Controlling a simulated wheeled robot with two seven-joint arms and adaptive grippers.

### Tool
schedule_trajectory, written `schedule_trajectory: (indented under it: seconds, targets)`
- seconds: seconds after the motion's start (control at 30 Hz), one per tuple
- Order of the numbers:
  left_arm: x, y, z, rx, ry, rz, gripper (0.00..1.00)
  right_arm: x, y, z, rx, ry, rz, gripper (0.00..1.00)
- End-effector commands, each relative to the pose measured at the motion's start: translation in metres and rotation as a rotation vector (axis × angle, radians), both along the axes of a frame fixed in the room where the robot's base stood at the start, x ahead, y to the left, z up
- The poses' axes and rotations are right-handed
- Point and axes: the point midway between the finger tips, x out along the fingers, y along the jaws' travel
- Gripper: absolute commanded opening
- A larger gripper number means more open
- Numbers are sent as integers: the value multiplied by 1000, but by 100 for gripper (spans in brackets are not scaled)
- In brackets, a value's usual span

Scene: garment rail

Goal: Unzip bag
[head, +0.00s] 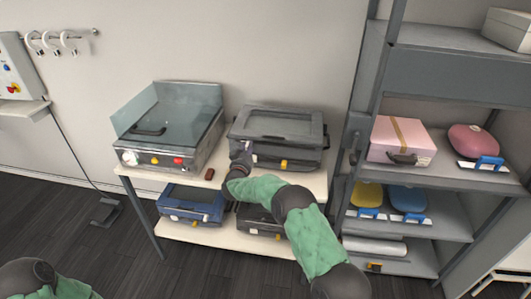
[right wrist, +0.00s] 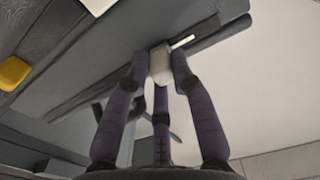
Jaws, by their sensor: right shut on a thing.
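A dark grey bag (head: 275,122) lies flat on the right part of the table top, with a lighter panel on top and a yellow tag (head: 284,163) on its front. In the right wrist view its dark side fills the upper left, with the yellow tag (right wrist: 14,72) at the left edge. My right gripper (head: 242,152) is at the bag's front left corner. In the right wrist view its fingers (right wrist: 160,70) are shut on a small pale zipper pull (right wrist: 161,62) beside the bag's edge. My left gripper is out of view; only part of that arm shows at the lower left.
A blue case (head: 191,203) and a dark case sit on the lower shelf (head: 200,232). A grey shelving unit (head: 430,75) with boxes and bags stands close on the right.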

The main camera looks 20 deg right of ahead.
Motion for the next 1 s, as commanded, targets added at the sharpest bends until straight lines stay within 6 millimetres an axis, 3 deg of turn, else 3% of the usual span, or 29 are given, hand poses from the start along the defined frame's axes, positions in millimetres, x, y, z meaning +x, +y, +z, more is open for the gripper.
schedule_trajectory:
  seconds: [0.23, 0.7, 0.73, 0.77, 1.0]
  targets:
    - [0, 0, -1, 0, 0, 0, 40, 15, 23, 2, 1, -5, -3, 0]
    - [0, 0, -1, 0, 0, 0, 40, 19, 29, 4, 0, -6, 2, 0]
    - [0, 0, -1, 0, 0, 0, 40, 19, 29, 4, 0, -6, 2, 33]
    - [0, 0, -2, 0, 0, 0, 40, 19, 30, 4, 0, -6, 2, 42]
    - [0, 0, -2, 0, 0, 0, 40, 18, 29, 1, 0, -2, 0, 43]
